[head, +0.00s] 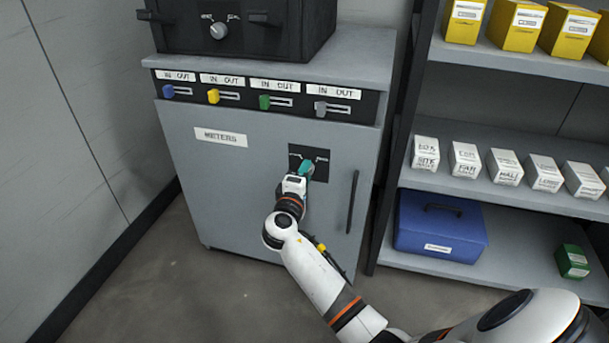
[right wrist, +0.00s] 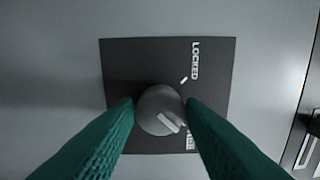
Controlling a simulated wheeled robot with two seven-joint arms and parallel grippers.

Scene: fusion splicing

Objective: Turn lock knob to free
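The lock knob (right wrist: 157,108) is a round grey knob on a dark plate (right wrist: 125,65), which also shows on the grey cabinet door in the head view (head: 322,158). The word LOCKED is printed beside a white tick at the plate's upper right. A second label at the lower right is partly hidden by a finger. The knob's white pointer slants to the lower right, towards that label. My right gripper (head: 305,168) is at the plate. Its green fingers (right wrist: 160,106) lie against both sides of the knob, with no clear gap. My left gripper is out of view.
The cabinet (head: 225,190) has a vertical handle (head: 352,202) right of the plate and a row of coloured IN/OUT sliders above. A black box (head: 240,30) stands on top. A shelf rack (head: 500,185) with boxes and a blue case (head: 440,228) stands close on the right.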

